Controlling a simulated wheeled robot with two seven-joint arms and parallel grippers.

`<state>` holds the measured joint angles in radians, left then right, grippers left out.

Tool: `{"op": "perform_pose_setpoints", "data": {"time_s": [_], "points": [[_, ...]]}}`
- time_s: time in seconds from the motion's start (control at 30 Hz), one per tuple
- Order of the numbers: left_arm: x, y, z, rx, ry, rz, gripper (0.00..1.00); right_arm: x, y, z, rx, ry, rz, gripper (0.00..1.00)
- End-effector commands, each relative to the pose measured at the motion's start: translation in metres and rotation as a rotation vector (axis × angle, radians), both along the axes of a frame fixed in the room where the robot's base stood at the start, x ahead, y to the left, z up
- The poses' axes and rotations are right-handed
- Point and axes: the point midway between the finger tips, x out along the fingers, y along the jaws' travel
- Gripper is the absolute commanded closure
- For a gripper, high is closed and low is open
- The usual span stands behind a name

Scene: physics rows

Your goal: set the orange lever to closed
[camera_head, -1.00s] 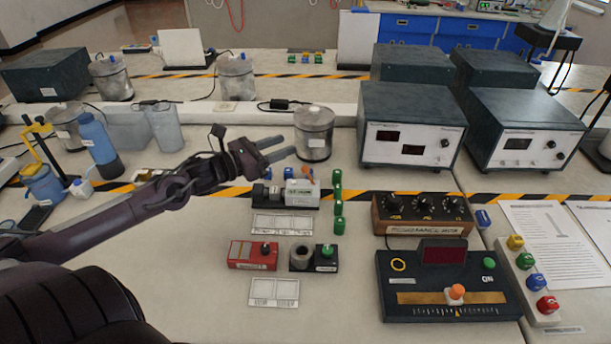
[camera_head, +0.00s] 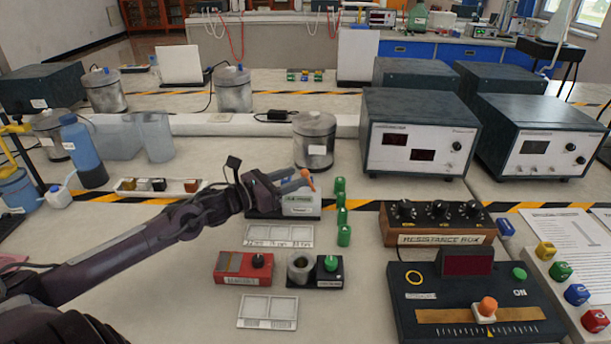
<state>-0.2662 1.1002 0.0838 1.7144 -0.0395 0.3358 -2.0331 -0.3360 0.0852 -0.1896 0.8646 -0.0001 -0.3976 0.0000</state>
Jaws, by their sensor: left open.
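A small device with a pale label and a dark base (camera_head: 300,207) stands at the middle of the bench. An orange tip (camera_head: 309,179), which looks like the end of its lever, shows at its upper right. My left gripper (camera_head: 300,183) is open, with its fingers at the orange tip and in front of the device's upper part. The gripper hides much of the device and most of the lever, so I cannot tell the lever's exact position or whether the fingers touch it. My right gripper is not in view.
Green blocks (camera_head: 342,211) stand just right of the device. A metal canister (camera_head: 314,140) stands behind it. In front are a red box (camera_head: 243,267) and a black box with a green knob (camera_head: 330,270). A black slider panel with an orange knob (camera_head: 487,306) is at lower right.

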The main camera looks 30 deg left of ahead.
Motion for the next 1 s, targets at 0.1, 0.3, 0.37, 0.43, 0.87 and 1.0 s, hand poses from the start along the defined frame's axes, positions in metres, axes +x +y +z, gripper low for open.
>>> {"op": "perform_pose_setpoints", "data": {"time_s": [0.1, 0.3, 0.37, 0.43, 0.87, 1.0], "points": [[0.013, -0.005, 0.001, -0.002, -0.005, 0.0, 0.59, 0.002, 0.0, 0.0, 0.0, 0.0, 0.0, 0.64], [0.03, -0.012, 0.001, -0.002, -0.004, 0.002, 0.59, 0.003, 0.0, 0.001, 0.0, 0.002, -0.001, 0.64], [0.033, -0.014, 0.001, -0.001, -0.003, 0.001, 0.59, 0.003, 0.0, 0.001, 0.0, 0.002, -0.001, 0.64], [0.037, -0.016, 0.001, -0.001, -0.002, 0.0, 0.59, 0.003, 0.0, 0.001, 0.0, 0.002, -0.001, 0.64], [0.041, -0.018, 0.0, 0.001, 0.0, -0.001, 0.6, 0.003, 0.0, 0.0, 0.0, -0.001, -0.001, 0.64], [0.041, -0.018, 0.0, 0.001, 0.0, -0.001, 0.78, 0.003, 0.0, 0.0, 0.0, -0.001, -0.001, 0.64]]}}
